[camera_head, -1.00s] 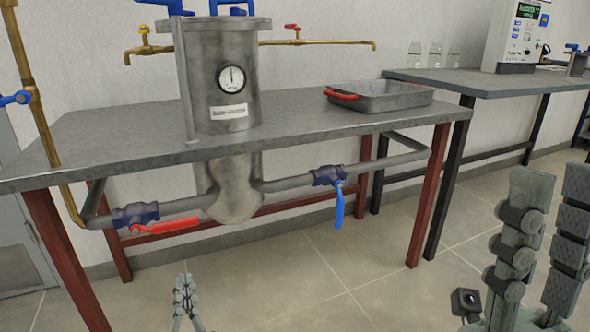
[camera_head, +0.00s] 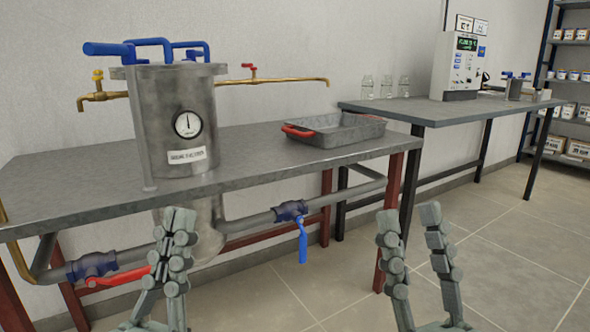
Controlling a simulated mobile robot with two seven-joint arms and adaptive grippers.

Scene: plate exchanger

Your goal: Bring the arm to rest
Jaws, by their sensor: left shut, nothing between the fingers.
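My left gripper (camera_head: 176,225) is at the lower left, in front of the pipe under the near table. Its fingers are together with nothing between them, and it hides part of the pipe and the end of the red lever. My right gripper (camera_head: 411,220) is at the lower middle right, in front of the table's right end. Its two fingers stand well apart and nothing is between them. I cannot tell from this view whether either gripper touches anything.
A metal vessel (camera_head: 180,125) with a gauge stands through the near table (camera_head: 80,177). A red lever (camera_head: 118,277) and a blue lever (camera_head: 302,243) hang on the pipe valves. A grey tray (camera_head: 345,137) lies on the table. The floor (camera_head: 500,235) at right is clear.

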